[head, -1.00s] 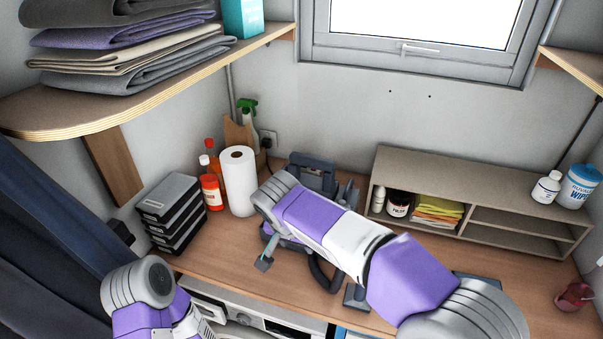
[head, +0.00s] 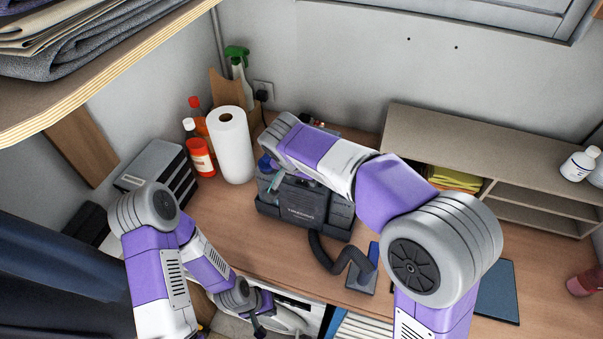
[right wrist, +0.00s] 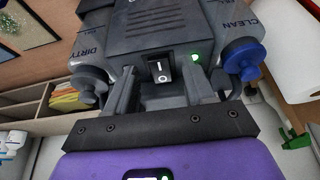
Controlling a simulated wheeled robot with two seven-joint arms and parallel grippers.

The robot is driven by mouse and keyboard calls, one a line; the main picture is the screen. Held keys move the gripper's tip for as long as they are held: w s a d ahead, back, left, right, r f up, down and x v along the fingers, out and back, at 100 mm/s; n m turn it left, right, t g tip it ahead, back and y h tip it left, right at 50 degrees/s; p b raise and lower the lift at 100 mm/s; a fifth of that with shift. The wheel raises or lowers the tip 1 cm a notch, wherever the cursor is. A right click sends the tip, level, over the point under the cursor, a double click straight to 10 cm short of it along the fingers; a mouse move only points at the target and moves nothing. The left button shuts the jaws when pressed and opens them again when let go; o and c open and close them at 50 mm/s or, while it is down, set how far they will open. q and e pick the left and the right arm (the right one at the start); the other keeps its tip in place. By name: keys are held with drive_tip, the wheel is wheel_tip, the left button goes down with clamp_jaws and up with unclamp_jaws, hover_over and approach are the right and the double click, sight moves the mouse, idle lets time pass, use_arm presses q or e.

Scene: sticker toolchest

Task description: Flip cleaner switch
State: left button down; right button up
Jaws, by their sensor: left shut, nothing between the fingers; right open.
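The dark grey cleaner (head: 300,205) stands on the wooden counter, with its hose and nozzle (head: 362,272) in front. In the right wrist view, its black rocker switch (right wrist: 160,68), marked I and O, sits between the DIRTY and CLEAN tanks. A green light (right wrist: 195,57) glows to its right. My right gripper (right wrist: 163,92) is open, its fingers on either side below the switch, with nothing held. Whether a finger touches the cleaner is unclear. In the head view my right forearm hides part of the cleaner. My left gripper (head: 259,327) is shut and empty, low near the counter's front edge.
A paper towel roll (head: 231,145), red bottles (head: 200,155) and a green-topped spray bottle (head: 238,65) stand left of the cleaner. Stacked cases (head: 155,165) are farther left. A grey shelf unit (head: 460,140) stands at the right. Counter between cleaner and front edge is mostly clear.

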drive_tip(key=shift+f, duration=0.3)
drive_tip(key=shift+d, duration=0.1)
drive_tip(key=shift+w, duration=0.1)
drive_tip(key=c, duration=0.4)
clamp_jaws()
drive_tip(key=shift+w+d+r+g+p, duration=0.1)
drive_tip(key=shift+w+r+g+p, duration=0.15)
drive_tip(key=shift+g+p, duration=0.5)
drive_tip(key=shift+w+g+y, duration=0.2)
drive_tip(key=shift+g+y, duration=0.3)
drive_tip(key=shift+g, duration=0.45)
